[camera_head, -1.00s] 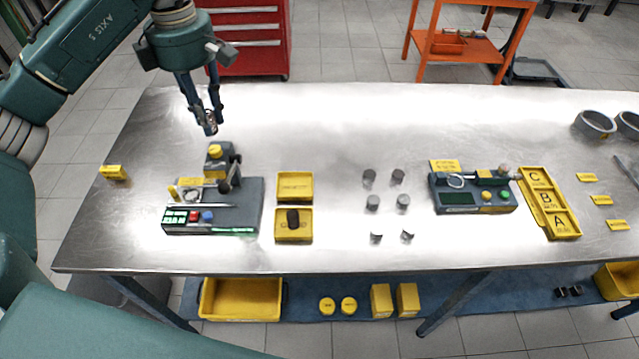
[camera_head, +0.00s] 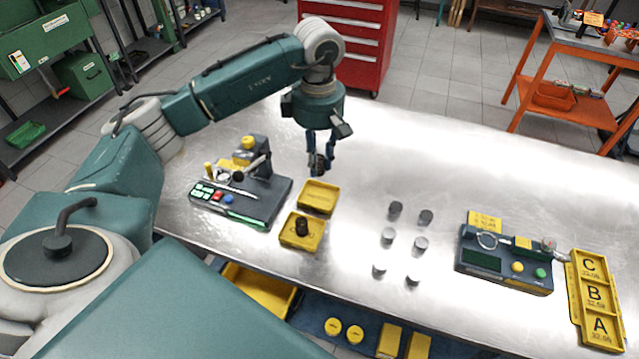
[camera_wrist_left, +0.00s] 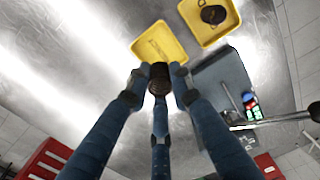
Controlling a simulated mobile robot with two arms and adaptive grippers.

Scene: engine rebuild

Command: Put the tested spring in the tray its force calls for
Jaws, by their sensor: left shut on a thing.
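My left gripper (camera_head: 320,170) is shut on a small dark spring (camera_wrist_left: 159,76), held above the table behind the two yellow trays. The front yellow tray (camera_head: 286,240) holds another dark spring (camera_head: 301,227). The tester (camera_head: 262,203) with lit green panels stands left of the trays. Tray labels are too small to read. My right gripper is out of view.
Several grey cylinders (camera_head: 389,235) stand right of the trays. A second device (camera_head: 506,262) and a yellow rack marked A, B, C (camera_head: 592,305) are farther right. The table is clear behind the cylinders.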

